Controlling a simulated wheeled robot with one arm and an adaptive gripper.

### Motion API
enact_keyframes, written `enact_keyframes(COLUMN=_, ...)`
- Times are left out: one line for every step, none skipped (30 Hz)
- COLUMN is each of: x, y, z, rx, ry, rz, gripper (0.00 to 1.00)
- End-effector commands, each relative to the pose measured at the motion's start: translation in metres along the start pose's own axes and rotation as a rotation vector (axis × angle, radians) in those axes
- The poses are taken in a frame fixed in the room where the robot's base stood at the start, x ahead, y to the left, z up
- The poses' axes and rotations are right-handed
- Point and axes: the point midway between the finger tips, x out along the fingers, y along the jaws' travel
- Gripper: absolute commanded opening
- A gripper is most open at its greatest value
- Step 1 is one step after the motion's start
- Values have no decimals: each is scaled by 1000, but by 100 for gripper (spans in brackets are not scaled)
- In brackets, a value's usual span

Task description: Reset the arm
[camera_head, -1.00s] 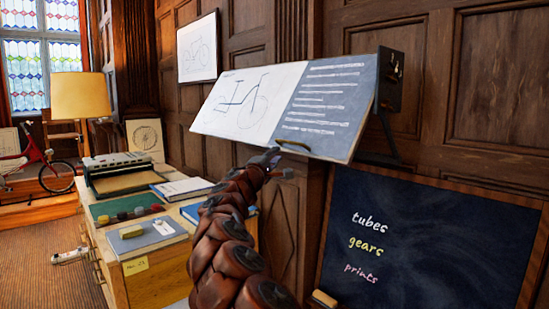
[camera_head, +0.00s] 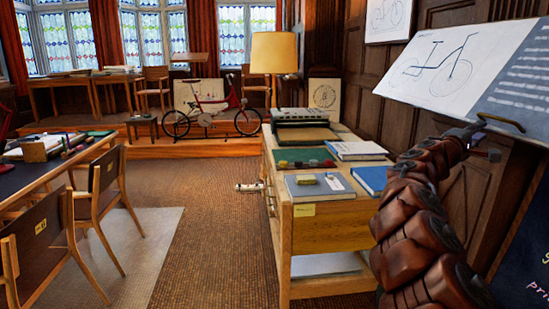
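My arm reaches up from the lower right of the head view, a chain of red-brown segments. My gripper (camera_head: 468,135) is at its far end, small and dark, at the lower edge of the tilted drafting board (camera_head: 437,73). The board shows a bicycle drawing on its white half and pale writing on its blue half. A brass handle (camera_head: 502,122) on the board's lower edge is right beside the gripper. I cannot tell whether they touch or whether the fingers are open.
Chairs (camera_head: 105,195) and a table (camera_head: 48,178) are at the left. A red bicycle (camera_head: 212,112) stands behind.

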Motion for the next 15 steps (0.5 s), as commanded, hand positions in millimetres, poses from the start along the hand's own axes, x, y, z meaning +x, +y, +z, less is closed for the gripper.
enact_keyframes(x=-4, y=9, z=12, rx=20, ry=-28, rz=-5, gripper=22)
enact_keyframes(x=-6, y=12, z=18, rx=32, ry=-45, rz=-11, gripper=22)
enact_keyframes(x=-8, y=15, z=28, rx=47, ry=-68, rz=-19, gripper=22)
enact_keyframes(x=-10, y=17, z=36, rx=61, ry=-86, rz=-28, gripper=22)
enact_keyframes(x=-12, y=18, z=43, rx=73, ry=-105, rz=-36, gripper=22)
enact_keyframes(x=-16, y=20, z=53, rx=91, ry=-128, rz=-49, gripper=22)
enact_keyframes(x=-18, y=22, z=61, rx=105, ry=-146, rz=-58, gripper=22)
enact_keyframes(x=-22, y=24, z=69, rx=122, ry=-163, rz=-68, gripper=22)
enact_keyframes(x=-27, y=26, z=81, rx=145, ry=-189, rz=-84, gripper=22)
enact_keyframes(x=-32, y=26, z=90, rx=161, ry=-210, rz=-100, gripper=22)
enact_keyframes(x=-37, y=24, z=100, rx=180, ry=-234, rz=-118, gripper=22)
enact_keyframes(x=-45, y=22, z=114, rx=210, ry=-267, rz=-145, gripper=22)
enact_keyframes(x=-52, y=21, z=124, rx=233, ry=-290, rz=-167, gripper=22)
enact_keyframes(x=-60, y=18, z=136, rx=258, ry=-316, rz=-194, gripper=22)
enact_keyframes(x=-72, y=12, z=150, rx=290, ry=-347, rz=-234, gripper=22)
